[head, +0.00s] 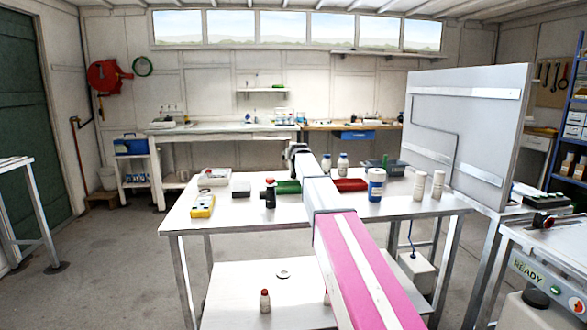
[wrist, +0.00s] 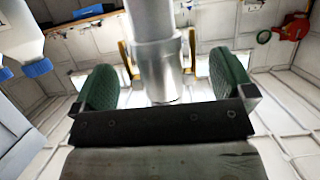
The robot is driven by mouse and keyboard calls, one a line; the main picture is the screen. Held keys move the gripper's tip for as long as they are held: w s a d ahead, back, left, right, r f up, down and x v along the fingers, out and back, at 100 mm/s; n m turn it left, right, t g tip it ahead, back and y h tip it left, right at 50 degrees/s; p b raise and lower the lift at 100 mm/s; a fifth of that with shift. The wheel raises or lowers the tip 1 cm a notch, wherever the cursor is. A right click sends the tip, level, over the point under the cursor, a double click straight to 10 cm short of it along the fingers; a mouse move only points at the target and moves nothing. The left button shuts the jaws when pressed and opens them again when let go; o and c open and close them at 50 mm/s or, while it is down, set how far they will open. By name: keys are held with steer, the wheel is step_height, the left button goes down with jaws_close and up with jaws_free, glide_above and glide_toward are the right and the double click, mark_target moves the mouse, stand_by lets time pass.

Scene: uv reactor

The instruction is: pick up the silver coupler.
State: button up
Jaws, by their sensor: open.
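The silver coupler (wrist: 156,60), a stepped metal cylinder with a wider collar, stands between my fingers in the wrist view. My gripper (wrist: 163,84) is open, with one green ribbed pad on each side of the coupler. A gap shows between each pad and the metal, so neither seems to touch it. In the head view my gripper (head: 293,152) is small and dark above the far part of the table, and I cannot make out the coupler there behind my arm.
A large grey panel (head: 465,135) stands at the right.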

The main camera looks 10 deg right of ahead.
steer(key=x, duration=0.3)
steer(key=c, duration=1.1)
